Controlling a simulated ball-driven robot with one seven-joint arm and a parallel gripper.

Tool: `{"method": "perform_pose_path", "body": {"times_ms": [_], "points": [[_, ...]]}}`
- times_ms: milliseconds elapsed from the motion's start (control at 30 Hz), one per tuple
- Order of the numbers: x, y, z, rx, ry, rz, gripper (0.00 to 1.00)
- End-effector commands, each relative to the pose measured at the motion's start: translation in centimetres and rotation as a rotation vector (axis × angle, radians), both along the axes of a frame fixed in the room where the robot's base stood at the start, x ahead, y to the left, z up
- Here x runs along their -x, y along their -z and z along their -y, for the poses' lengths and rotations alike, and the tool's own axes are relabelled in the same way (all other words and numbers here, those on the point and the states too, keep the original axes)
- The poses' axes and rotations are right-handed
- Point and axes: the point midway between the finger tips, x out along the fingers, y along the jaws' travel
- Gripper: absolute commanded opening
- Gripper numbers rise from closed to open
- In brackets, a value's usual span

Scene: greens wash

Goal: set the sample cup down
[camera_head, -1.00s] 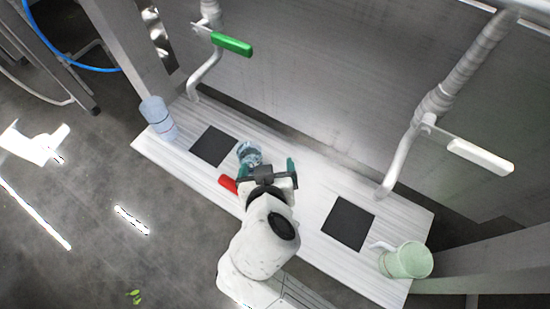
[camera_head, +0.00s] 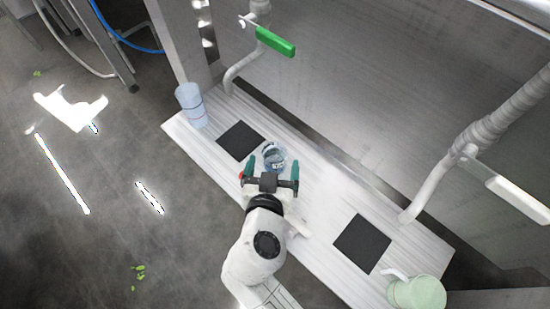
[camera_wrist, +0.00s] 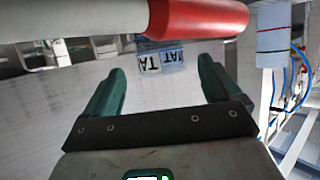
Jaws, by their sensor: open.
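The sample cup (camera_head: 274,155) looks like a clear bluish vessel on the pale bench, right of the left dark square. My gripper (camera_head: 272,165) is open just in front of it, with one green finger to each side. In the wrist view a bluish piece with black lettering (camera_wrist: 161,59), apparently the cup, shows beyond and between the open fingers (camera_wrist: 161,75). A red-ended bar covers its upper part there. I cannot tell whether either finger touches the cup.
The pale bench (camera_head: 315,205) carries a left dark square (camera_head: 240,140) and a right one (camera_head: 362,243). A blue cylinder (camera_head: 191,105) stands at the left end, a green jug (camera_head: 417,293) at the right. Pipes with a green handle (camera_head: 275,42) and white handle (camera_head: 517,199) rise behind.

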Motion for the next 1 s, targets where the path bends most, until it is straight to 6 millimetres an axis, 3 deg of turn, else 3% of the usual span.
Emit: {"method": "perform_pose_path", "body": {"times_ms": [233,567,1000], "points": [[-3.4,0.7,0.0,0.002,0.001,0.000,0.90],[-4.0,1.1,0.0,0.000,0.001,0.000,0.90],[-4.0,1.1,0.0,0.000,0.001,0.000,0.49]]}}
